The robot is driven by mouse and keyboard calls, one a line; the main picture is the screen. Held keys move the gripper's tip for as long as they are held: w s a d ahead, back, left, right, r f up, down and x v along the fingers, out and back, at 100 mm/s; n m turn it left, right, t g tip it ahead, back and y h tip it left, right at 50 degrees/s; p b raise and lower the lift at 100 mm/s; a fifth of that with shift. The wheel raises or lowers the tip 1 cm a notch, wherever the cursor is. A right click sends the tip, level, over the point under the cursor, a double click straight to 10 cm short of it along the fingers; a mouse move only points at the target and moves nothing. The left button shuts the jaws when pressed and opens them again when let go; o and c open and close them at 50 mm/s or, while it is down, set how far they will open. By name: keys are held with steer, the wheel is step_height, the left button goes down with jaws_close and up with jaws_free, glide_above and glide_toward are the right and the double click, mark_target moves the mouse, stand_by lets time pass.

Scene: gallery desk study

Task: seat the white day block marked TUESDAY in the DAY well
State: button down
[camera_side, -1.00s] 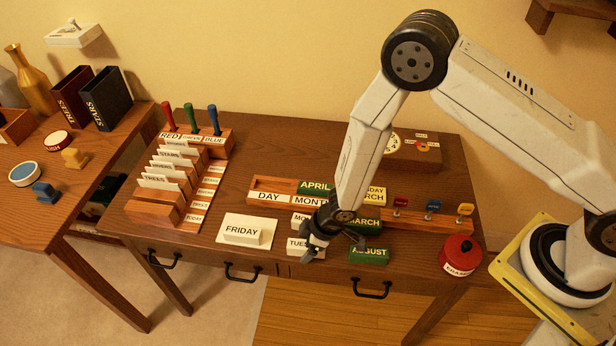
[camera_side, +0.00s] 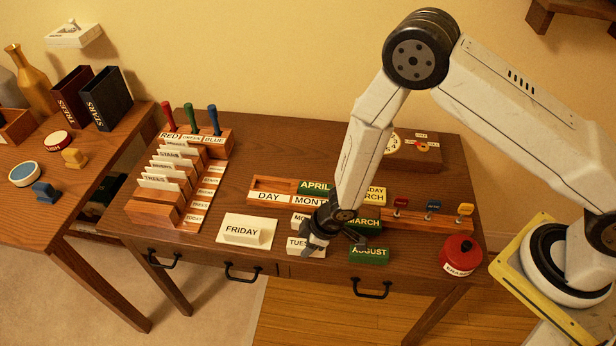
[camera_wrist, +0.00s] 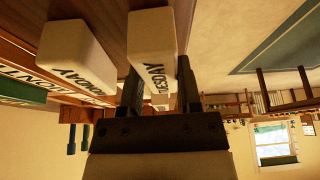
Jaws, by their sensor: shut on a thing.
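The white TUESDAY block (camera_side: 297,247) lies near the desk's front edge, its right end hidden by my gripper in the side view. My gripper (camera_side: 314,250) is shut on it. In the wrist view the TUESDAY block (camera_wrist: 153,45) sits between my two fingers (camera_wrist: 158,85). The wooden holder (camera_side: 254,197) stands farther back and to the left, with DAY and MONTH labels on its front. The DAY well (camera_side: 274,184) looks empty. A green APRIL block (camera_side: 314,187) sits in the month well.
A white MONDAY block (camera_wrist: 75,60) is close beside the held block. Green MARCH (camera_side: 368,223) and AUGUST (camera_side: 369,256) blocks lie to the right. A FRIDAY block (camera_side: 241,232) rests on a white card to the left. A card rack (camera_side: 160,212) stands farther left.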

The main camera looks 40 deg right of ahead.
step_height(320, 180, up, 18)
stand_by(1.6)
steer(key=shift+r, duration=0.1)
stand_by(0.7)
steer(key=d+r+m+h, duration=0.1)
steer(key=d+m, duration=0.3)
steer(key=d, duration=0.9)
steer(key=d+r+m+t+h, duration=0.1)
steer(key=d+m, duration=0.4)
steer(key=d, duration=0.8)
step_height(320, 180, up, 2)
steer(key=shift+w+d+r+m+t+h, duration=0.3)
steer(key=shift+w+d+h, duration=0.1)
steer(key=shift+h, duration=0.2)
steer(key=shift+a+f, duration=0.15)
steer(key=shift+f, duration=0.15)
steer(key=s+a+f+n+g+y, duration=0.1)
steer(key=a+f+n+y, duration=0.2)
steer(key=f+n, duration=0.6)
steer(key=shift+s+a, duration=0.25)
steer(key=shift+a, duration=1)
